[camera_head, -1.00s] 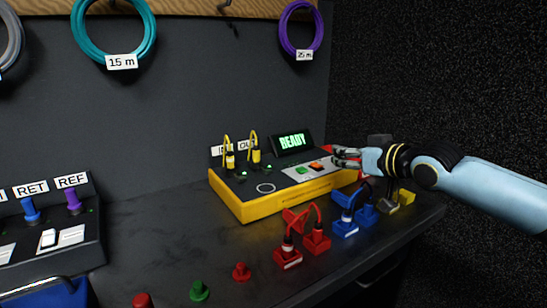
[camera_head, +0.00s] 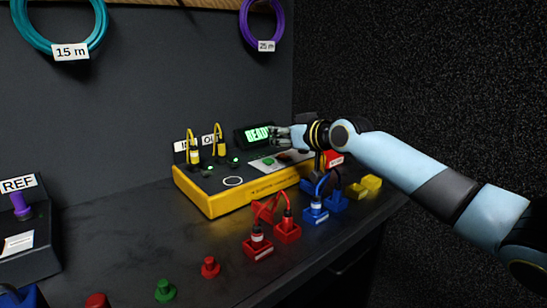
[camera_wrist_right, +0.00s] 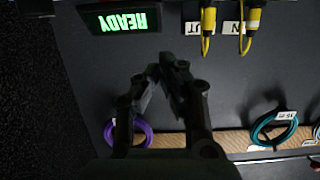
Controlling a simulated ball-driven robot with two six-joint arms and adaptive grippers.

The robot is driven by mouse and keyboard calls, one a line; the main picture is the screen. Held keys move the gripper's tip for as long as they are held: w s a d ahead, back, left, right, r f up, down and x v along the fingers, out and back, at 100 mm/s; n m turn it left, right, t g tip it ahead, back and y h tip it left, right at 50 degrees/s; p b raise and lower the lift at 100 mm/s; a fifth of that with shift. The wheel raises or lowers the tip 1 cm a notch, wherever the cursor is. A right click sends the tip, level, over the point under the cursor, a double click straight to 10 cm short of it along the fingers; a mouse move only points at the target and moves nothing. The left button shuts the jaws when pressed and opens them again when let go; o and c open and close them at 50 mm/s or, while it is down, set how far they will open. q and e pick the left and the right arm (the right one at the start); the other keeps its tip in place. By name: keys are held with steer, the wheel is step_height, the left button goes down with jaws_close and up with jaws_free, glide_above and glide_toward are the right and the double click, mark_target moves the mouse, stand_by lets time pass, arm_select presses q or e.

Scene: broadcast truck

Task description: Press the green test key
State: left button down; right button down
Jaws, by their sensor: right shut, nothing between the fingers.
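The yellow tester (camera_head: 262,196) stands on the dark bench with its lit READY display (camera_head: 257,135) at the back. The small green test key (camera_head: 268,162) sits on the pale panel on the tester's top. My right gripper (camera_head: 276,136) is shut and empty, above the panel and in front of the display's right part. It also shows in the right wrist view (camera_wrist_right: 160,70), where the display (camera_wrist_right: 120,18) appears upside down and the green key is out of sight. My left gripper is not in view.
Yellow plugs (camera_head: 194,153) with cables stand upright on the tester's left. Red connectors (camera_head: 286,230) and blue connectors (camera_head: 316,213) stand along its front right. Green (camera_head: 165,291) and red caps (camera_head: 210,267) lie nearer. A control box (camera_head: 30,240) is at left.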

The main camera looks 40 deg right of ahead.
mark_target(269, 161)
steer(key=shift+x, duration=1.05)
step_height(269, 161, down, 3)
steer(key=shift+s+r+b, duration=0.1)
steer(key=shift+b, duration=0.4)
steer(key=shift+f, duration=0.6)
